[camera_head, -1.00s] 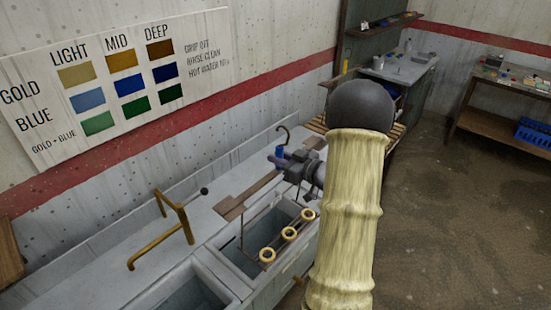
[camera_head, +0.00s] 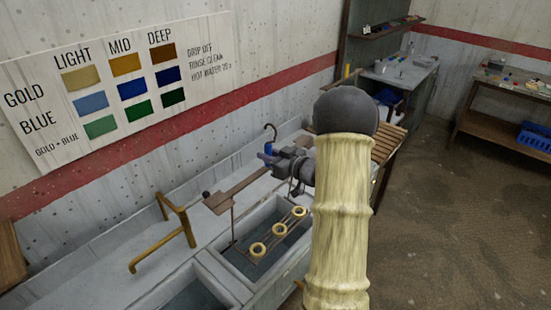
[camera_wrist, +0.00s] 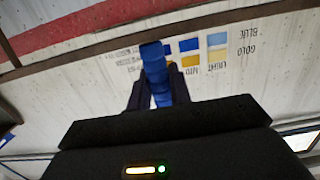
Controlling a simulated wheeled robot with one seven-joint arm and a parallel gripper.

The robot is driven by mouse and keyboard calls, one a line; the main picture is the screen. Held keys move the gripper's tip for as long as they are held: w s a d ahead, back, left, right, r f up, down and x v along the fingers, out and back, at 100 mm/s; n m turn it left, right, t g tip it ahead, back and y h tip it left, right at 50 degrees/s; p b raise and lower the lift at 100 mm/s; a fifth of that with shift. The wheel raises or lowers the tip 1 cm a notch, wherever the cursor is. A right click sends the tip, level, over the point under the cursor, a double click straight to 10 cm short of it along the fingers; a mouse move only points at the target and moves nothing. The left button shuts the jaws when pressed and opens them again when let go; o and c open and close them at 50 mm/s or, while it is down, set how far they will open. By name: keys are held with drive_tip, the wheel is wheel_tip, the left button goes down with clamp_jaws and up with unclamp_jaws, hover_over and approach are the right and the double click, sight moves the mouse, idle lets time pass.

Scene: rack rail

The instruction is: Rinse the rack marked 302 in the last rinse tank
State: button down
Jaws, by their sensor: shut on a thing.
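My gripper (camera_head: 272,157) is shut on the blue grip (camera_wrist: 155,68) of a rack. The frame hangs at the opening of a grey rinse tank (camera_head: 232,259) with dark water. I cannot tell how deep the frame sits. No number is readable on the rack. In the wrist view the blue grip stands between the dark fingers; the rest of the rack is hidden there.
A second tank (camera_head: 190,298) lies nearer, at lower left. A brass tap (camera_head: 172,236) stands on the grey counter to the left. A slatted wooden bench (camera_head: 388,145) is beyond my arm. A colour chart (camera_head: 120,85) hangs on the wall.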

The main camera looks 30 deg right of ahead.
drive_tip(key=w+f+b, duration=0.1)
drive_tip(key=w+a+f+b, duration=0.1)
drive_tip(key=w, duration=0.1)
drive_tip(key=shift+w+a+f, duration=0.2)
drive_tip(key=shift+w+f, duration=0.1)
drive_tip(key=shift+f, duration=0.1)
drive_tip(key=c, duration=2.1)
unclamp_jaws()
drive_tip(key=shift+r+p, duration=0.3)
clamp_jaws()
drive_tip(key=shift+s+d, duration=0.2)
drive_tip(key=shift+s, duration=0.4)
wheel_tip(320, 180, down, 18)
drive_tip(key=b, duration=1.3)
drive_tip(key=shift+r+b, duration=0.2)
drive_tip(key=shift+b, duration=0.1)
